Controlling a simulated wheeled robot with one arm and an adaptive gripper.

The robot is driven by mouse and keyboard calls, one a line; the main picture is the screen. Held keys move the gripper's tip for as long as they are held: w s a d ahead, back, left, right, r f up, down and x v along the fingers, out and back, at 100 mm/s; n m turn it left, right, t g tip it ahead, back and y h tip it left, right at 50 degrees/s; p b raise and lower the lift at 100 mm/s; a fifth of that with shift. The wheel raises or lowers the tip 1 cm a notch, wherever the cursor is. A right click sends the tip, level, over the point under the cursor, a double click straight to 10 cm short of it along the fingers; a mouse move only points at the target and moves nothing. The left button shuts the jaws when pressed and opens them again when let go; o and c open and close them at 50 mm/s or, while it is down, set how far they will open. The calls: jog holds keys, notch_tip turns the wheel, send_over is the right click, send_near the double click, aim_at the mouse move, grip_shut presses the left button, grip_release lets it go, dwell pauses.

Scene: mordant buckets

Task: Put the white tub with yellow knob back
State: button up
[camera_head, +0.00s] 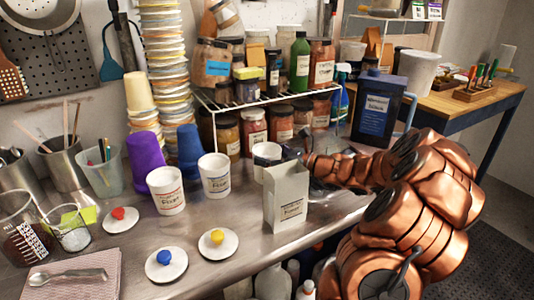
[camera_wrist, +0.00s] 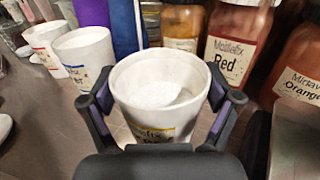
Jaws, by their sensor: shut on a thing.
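A white tub (camera_wrist: 128,108) with a yellow-striped label is between the fingers of my gripper (camera_wrist: 162,98), which is shut on its sides. It is open at the top, with white stuff inside. In the head view this tub (camera_head: 266,151) shows behind a pale carton, which hides its lower part; I cannot tell whether it touches the table. My gripper (camera_head: 290,152) is partly hidden there. A white lid with a yellow knob (camera_head: 217,238) lies apart on the table's front part.
Two more white tubs (camera_head: 166,192) (camera_head: 214,176) stand to the left. Lids with a blue knob (camera_head: 165,259) and a red knob (camera_head: 119,215) lie in front. The carton (camera_head: 286,198) stands close before my gripper. A jar rack (camera_head: 216,122) stands behind.

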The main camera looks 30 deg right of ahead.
jog(key=o, duration=1.2)
jog(key=shift+r, duration=0.15)
jog(key=v, duration=1.2)
jog(key=shift+b, duration=0.3)
